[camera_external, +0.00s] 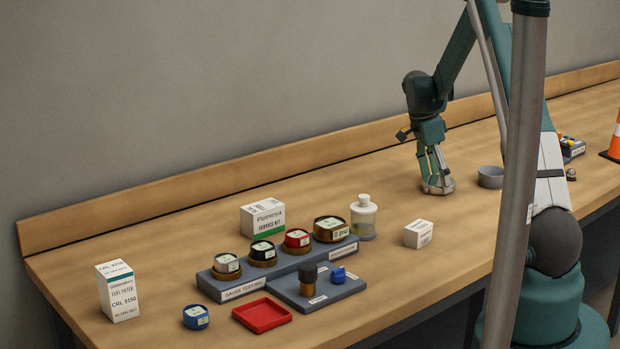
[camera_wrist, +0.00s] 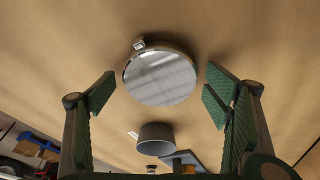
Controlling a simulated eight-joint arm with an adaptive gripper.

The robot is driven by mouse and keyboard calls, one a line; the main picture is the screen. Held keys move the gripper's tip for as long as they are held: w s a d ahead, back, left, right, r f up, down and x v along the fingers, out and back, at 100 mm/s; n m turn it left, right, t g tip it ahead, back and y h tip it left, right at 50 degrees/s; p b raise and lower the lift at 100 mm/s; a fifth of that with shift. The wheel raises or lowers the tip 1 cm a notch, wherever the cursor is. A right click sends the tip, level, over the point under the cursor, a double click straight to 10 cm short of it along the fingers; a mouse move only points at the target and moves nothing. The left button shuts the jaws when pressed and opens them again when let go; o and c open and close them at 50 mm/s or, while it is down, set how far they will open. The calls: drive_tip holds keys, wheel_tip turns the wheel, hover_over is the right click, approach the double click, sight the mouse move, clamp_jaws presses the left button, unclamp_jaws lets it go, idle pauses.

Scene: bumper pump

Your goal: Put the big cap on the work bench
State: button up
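A round, shiny silver lid-like piece (camera_wrist: 160,78), which looks like the big cap, lies flat on the work bench (camera_external: 370,215). A small tab shows at its upper left edge in the wrist view. My gripper (camera_external: 438,184) is low over the bench at this piece, pointing down. In the wrist view the green-padded fingers (camera_wrist: 160,105) are spread wide, with the silver piece framed between them and nothing gripped. In the external view the fingers partly hide the piece, and I cannot tell whether they touch it.
A grey open cup (camera_external: 490,177) stands just right of my gripper; it also shows in the wrist view (camera_wrist: 155,140). A small white box (camera_external: 418,234), gauge rack (camera_external: 240,290), clear jar (camera_external: 363,218) and red tray (camera_external: 262,315) are to the left.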

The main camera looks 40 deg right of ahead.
drive_tip(key=shift+r, duration=0.15)
drive_tip(key=v, duration=1.2)
drive_tip(key=shift+p, duration=0.4)
drive_tip(key=shift+a, duration=0.1)
drive_tip(key=s+a+r+n+t, duration=0.1)
drive_tip(key=s+a+r+n, duration=0.25)
drive_tip(key=a+r, duration=0.4)
drive_tip(key=s+a+r+n+t, duration=0.25)
drive_tip(key=a+r+n, duration=0.2)
drive_tip(key=a, duration=0.55)
drive_tip(key=s+a+r+n+t, duration=0.1)
drive_tip(key=s+a+r+n, duration=0.25)
drive_tip(key=a+r, duration=0.45)
drive_tip(key=s+a+f+n+t+y, duration=0.2)
drive_tip(key=s+a+n+t, duration=0.2)
drive_tip(key=s+a+n, duration=0.8)
drive_tip(key=s+a, duration=1.1)
drive_tip(key=s, duration=0.1)
drive_tip(key=shift+s+a+f+y, duration=0.2)
drive_tip(key=shift+a+y, duration=0.1)
drive_tip(key=shift+a, duration=0.1)
